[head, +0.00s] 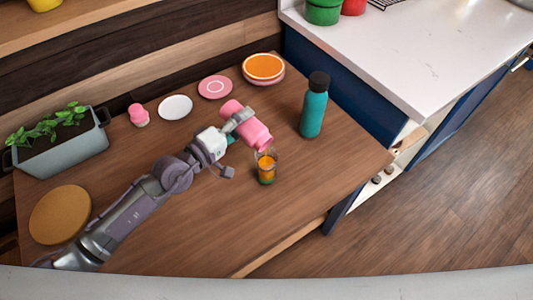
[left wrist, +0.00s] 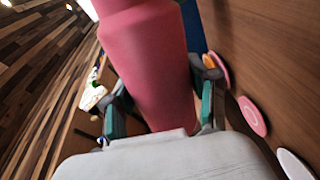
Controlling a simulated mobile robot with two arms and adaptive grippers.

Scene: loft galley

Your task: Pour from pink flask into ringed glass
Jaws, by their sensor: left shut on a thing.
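The pink flask (head: 250,130) is tilted, its lower end to the right and over the glass. My left gripper (head: 236,125) is shut around the flask's body and holds it above the table. In the left wrist view the pink flask (left wrist: 148,60) fills the middle, between the fingers of my left gripper (left wrist: 160,105). The glass (head: 266,168) stands upright on the table just below the flask's mouth, with orange content and a green band low down. A thin orange streak shows between mouth and glass. My right gripper is not in view.
A teal bottle with a dark cap (head: 314,106) stands right of the glass. Behind are an orange-topped plate stack (head: 263,67), a pink plate (head: 215,87), a white plate (head: 175,107) and a cupcake (head: 139,115). A planter (head: 62,150) and round cork mat (head: 60,214) lie left.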

